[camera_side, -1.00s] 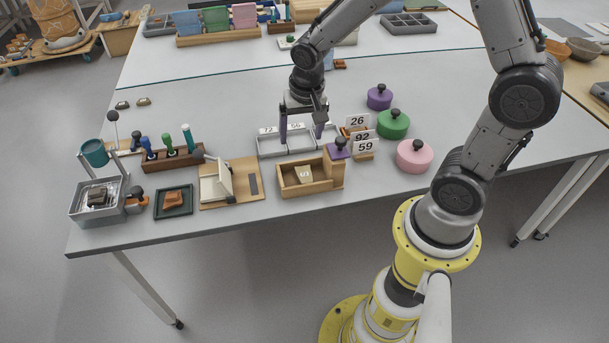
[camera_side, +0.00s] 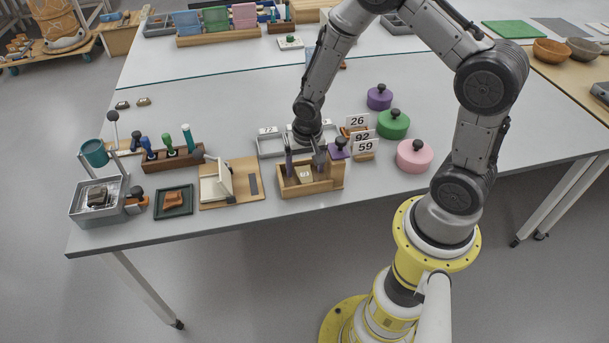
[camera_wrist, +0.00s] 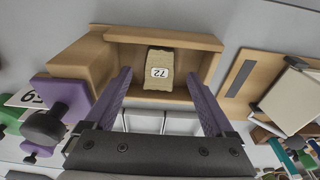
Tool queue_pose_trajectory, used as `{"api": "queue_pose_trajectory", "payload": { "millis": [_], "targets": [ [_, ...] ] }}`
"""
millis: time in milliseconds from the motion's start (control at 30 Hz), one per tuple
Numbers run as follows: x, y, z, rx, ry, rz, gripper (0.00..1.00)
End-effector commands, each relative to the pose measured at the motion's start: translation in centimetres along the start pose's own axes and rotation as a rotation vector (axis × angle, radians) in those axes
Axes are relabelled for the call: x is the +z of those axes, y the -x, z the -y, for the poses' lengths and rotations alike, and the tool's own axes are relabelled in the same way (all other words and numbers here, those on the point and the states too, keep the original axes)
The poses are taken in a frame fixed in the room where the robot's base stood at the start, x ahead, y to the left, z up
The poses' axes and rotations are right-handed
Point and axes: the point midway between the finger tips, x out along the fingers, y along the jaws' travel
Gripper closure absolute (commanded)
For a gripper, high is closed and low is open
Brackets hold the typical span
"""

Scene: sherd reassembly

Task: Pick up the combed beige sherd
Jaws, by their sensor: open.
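The beige sherd (camera_wrist: 158,57) with a ridged, combed face and a white number label lies inside an open wooden box (camera_wrist: 205,41) in the wrist view. In the side view the same sherd (camera_side: 304,174) shows in the box (camera_side: 318,187) at the table's front edge. My gripper (camera_side: 304,165) is just above the box, pointing down, with its purple fingers apart. In the wrist view the gripper (camera_wrist: 158,76) is open and empty, with one finger on each side of the sherd's line and clear of it.
A purple-topped wooden block (camera_side: 338,160) stands at the box's right end. Number cards (camera_side: 362,138) and a pink lidded pot (camera_side: 415,156) are farther right. A wooden board (camera_side: 240,188) lies left of the box. Grey trays (camera_side: 270,145) sit behind it.

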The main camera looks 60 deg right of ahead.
Motion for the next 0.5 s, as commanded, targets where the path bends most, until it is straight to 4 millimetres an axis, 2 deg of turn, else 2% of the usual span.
{"api": "queue_pose_trajectory", "payload": {
  "millis": [100,200,467,500],
  "targets": [
    [0.0,-1.7,-0.1,0.001,0.001,0.001,0.12],
    [0.0,-2.5,-0.1,0.001,0.001,0.001,0.12],
    [-0.1,-2.8,-0.1,-0.001,0.0,-0.001,0.12],
    [0.0,-2.7,-0.1,-0.001,0.0,0.0,0.17]
  ]
}}
